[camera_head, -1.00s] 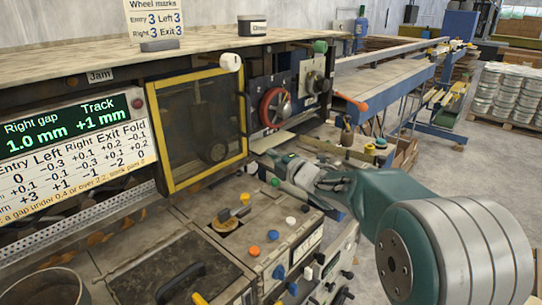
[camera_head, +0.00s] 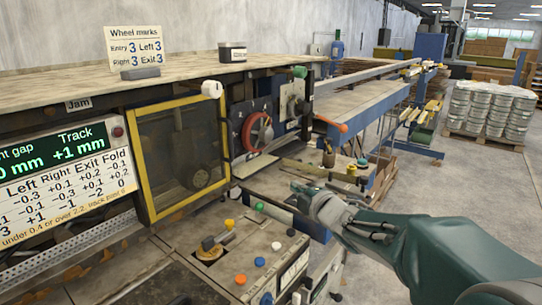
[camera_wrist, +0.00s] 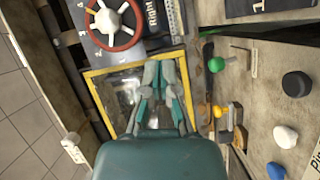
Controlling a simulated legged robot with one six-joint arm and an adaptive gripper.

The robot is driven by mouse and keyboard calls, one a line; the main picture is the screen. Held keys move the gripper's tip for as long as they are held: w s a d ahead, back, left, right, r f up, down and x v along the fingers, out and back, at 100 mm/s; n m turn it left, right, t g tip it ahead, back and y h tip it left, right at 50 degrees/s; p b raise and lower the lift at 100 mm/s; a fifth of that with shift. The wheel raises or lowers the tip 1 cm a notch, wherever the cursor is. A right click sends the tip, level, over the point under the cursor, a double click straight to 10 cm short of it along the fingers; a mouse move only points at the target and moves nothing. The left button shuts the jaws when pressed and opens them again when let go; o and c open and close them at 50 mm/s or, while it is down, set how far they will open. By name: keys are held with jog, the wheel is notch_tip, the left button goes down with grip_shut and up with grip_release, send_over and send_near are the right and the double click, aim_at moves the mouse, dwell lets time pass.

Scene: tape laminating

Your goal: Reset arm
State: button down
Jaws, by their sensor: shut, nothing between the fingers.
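My gripper (camera_head: 300,190) is shut and empty, held in the air at the right of the machine's front. My arm reaches in from the right edge of the head view. In the wrist view, the shut fingers (camera_wrist: 160,75) overlap the yellow-framed window (camera_wrist: 112,88) in the picture. The same window (camera_head: 181,150) stands left of the gripper in the head view. The red-rimmed handwheel (camera_head: 257,133) sits right of the window and shows at the top of the wrist view (camera_wrist: 114,22). Contact with any part is not visible.
The control deck has several coloured knobs, including a blue one (camera_head: 266,299) and an orange one (camera_head: 240,279). A readout panel (camera_head: 60,150) is at the left. A conveyor (camera_head: 365,100) runs back at the right. Stacked cans (camera_head: 490,108) stand beyond open floor.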

jog(key=s+d+f+m+g+h, duration=0.25)
jog(key=s+d+m+h, duration=0.3)
jog(key=s+m, duration=0.4)
jog(key=s+d+f+m+g+h, duration=0.1)
jog(key=s+d+m+g+h, duration=0.25)
jog(key=s+d+m, duration=0.55)
jog(key=s+a+f+m+g, duration=0.1)
jog(key=s+a+f, duration=0.1)
jog(key=s, duration=0.5)
jog(key=s+a+f+m+g+y, duration=0.1)
jog(key=s+a+f+m+g, duration=0.1)
jog(key=s, duration=0.5)
jog(key=shift+a+f+g, duration=0.3)
jog(key=shift+a+f, duration=0.05)
jog(key=shift+a, duration=0.55)
